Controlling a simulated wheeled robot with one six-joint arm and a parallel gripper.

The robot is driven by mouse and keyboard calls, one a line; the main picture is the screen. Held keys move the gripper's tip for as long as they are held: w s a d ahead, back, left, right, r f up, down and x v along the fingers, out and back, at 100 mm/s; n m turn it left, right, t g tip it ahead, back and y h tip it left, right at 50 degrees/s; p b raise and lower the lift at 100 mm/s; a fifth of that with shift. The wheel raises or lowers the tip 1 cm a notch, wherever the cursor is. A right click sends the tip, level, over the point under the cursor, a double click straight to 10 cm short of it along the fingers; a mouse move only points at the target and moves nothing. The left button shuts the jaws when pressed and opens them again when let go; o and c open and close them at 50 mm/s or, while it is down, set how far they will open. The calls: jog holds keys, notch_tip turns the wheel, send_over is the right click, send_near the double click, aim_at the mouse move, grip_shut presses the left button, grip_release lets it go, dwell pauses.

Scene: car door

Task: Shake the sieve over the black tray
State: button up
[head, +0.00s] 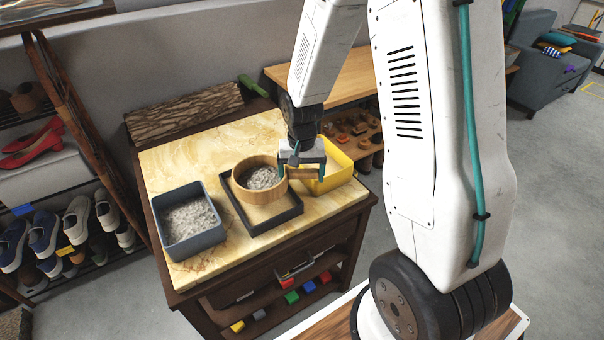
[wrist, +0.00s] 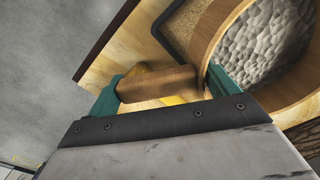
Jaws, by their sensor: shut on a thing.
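The sieve (head: 242,188) is a round wooden frame holding grey, gravel-like material (head: 263,178). It is over the black tray (head: 279,223), whose bottom shows a tan layer. My gripper (head: 303,171) is shut on the sieve's wooden handle at the sieve's right side. In the wrist view the handle (wrist: 158,84) lies between the two teal fingers, and the sieve's rim (wrist: 205,45) and grey contents (wrist: 262,45) are at the right. A corner of the black tray (wrist: 165,22) shows behind it. The gap between sieve and tray is hard to judge.
A dark grey bin (head: 190,250) with grey material stands left of the tray. A yellow bin (head: 340,174) stands to the right, partly behind my gripper. All are on a marble-topped cabinet (head: 180,158). A shoe rack (head: 75,255) is at far left.

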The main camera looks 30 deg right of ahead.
jog(key=shift+r, duration=2.5)
